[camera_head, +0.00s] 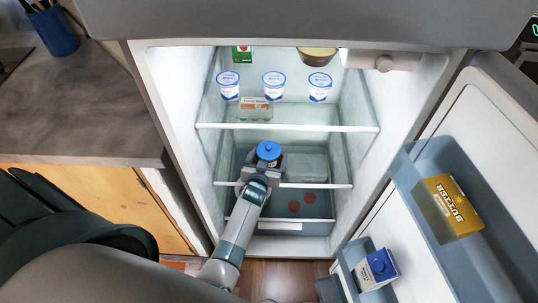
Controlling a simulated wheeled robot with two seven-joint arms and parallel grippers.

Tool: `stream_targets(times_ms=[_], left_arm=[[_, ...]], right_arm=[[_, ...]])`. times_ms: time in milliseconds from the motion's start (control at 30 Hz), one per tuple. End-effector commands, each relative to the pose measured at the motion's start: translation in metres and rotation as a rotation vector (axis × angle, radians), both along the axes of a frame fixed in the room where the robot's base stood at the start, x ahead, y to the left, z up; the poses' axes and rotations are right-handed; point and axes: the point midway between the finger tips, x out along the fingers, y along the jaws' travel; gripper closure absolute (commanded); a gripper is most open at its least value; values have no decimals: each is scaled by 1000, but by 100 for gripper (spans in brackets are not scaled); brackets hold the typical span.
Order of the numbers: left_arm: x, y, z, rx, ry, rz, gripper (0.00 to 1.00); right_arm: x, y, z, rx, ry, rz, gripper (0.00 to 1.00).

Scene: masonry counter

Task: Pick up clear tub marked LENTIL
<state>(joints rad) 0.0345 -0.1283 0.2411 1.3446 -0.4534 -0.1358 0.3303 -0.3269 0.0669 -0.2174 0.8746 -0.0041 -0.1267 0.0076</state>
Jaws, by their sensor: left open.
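A clear tub with a pale label and reddish contents (256,108) sits on the upper shelf of the open fridge, in front of the white cups. A larger clear tub (308,166) stands on the middle shelf. I cannot read LENTIL on either. My left gripper (262,170) is open at the front of the middle shelf, left of the larger tub and below the labelled one. It is in front of a blue-lidded jar (268,151) and partly hides it; whether they touch is unclear. My right gripper is not in view.
Red round things (309,197) lie low down. A counter (80,110) stands left.

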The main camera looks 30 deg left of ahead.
Motion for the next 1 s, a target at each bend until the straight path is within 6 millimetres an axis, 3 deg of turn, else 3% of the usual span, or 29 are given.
stream_targets(times_ms=[133, 300, 367, 533, 1000], left_arm=[[0, 0, 0, 0, 0, 0, 17], [0, 0, 0, 0, 0, 0, 17], [0, 0, 0, 0, 0, 0, 29], [0, 0, 0, 0, 0, 0, 70], [1, 1, 13, 3, -3, -1, 70]], right_arm=[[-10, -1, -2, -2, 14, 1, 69], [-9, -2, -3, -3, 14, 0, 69], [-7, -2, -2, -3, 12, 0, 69], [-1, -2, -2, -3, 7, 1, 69], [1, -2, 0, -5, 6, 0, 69]])
